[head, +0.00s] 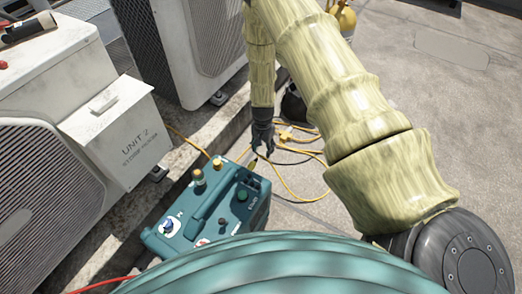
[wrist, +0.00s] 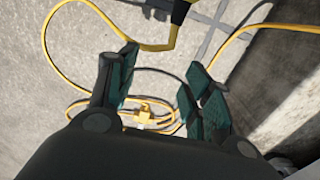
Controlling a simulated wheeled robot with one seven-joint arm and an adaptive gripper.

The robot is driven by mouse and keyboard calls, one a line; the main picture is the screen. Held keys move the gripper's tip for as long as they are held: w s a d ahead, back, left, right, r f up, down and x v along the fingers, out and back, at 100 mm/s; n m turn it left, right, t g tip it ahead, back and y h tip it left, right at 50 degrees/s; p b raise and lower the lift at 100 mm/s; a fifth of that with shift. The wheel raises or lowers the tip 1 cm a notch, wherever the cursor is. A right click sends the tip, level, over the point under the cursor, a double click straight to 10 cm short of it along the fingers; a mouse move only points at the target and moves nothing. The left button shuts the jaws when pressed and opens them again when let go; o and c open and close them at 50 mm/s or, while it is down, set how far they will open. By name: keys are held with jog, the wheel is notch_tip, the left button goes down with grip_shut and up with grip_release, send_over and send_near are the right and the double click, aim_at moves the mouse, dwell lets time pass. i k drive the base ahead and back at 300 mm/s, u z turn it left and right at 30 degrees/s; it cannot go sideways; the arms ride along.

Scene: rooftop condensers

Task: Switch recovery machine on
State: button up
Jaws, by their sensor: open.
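The recovery machine (head: 215,212) is a teal box with a carry handle, standing on the roof floor at the lower middle of the head view. Its top has a blue knob (head: 167,226) on a white plate at the near left, a dark green knob (head: 242,195), and brass fittings near the back. I cannot tell which control is the power switch. My gripper (head: 263,152) hangs pointing down just beyond the machine's far end, apart from its top. In the wrist view my gripper (wrist: 160,90) is open and empty, with cable and floor beyond its fingers.
Yellow cable (head: 290,185) lies looped on the floor right of the machine. Condenser units stand at left, one with a white box (head: 118,135) marked UNIT 2. A red hose (head: 100,284) runs at lower left. A yellow cylinder (head: 345,20) stands behind my arm. Floor at right is clear.

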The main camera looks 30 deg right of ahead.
aim_at(221, 221)
jog(key=k, duration=1)
